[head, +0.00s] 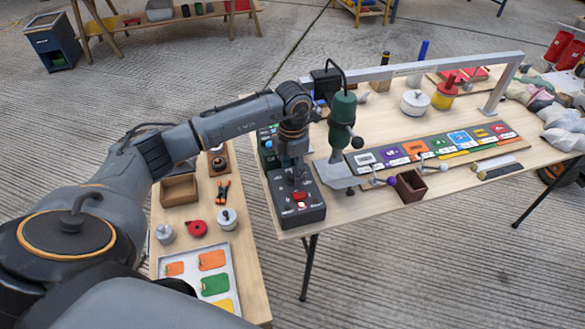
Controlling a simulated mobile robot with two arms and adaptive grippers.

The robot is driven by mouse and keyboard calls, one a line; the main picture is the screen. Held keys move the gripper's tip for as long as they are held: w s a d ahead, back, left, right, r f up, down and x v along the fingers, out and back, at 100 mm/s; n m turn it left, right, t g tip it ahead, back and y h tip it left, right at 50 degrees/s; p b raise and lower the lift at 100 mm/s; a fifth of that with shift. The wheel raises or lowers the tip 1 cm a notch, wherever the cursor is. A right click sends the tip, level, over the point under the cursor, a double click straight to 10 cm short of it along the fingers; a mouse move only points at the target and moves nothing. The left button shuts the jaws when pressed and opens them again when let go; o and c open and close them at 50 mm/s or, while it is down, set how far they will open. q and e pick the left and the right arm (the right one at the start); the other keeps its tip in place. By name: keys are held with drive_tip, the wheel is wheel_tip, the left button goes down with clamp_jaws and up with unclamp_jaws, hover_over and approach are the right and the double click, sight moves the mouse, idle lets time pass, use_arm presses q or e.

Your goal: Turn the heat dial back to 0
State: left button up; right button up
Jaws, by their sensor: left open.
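A dark control box (309,214) sits at the near left corner of the right-hand table. A red part (299,196) and pale markings show on its top; I cannot tell whether the red part is the heat dial or read its setting. My left gripper (295,182) points down just over the box, behind the red part. It is open, and its fingers are small and dark against the box, so contact is unclear. The gripper and wrist hide the back of the box. My right gripper is out of view.
A green tool (342,121) stands upright close to the right of my wrist. A grey rail (430,66) spans the table behind it. A strip of coloured cards (436,148) and a brown open box (410,185) lie to the right. A side table (243,262) stands left.

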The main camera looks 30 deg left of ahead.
use_arm(q)
drive_tip(key=shift+f, duration=0.3)
clamp_jaws()
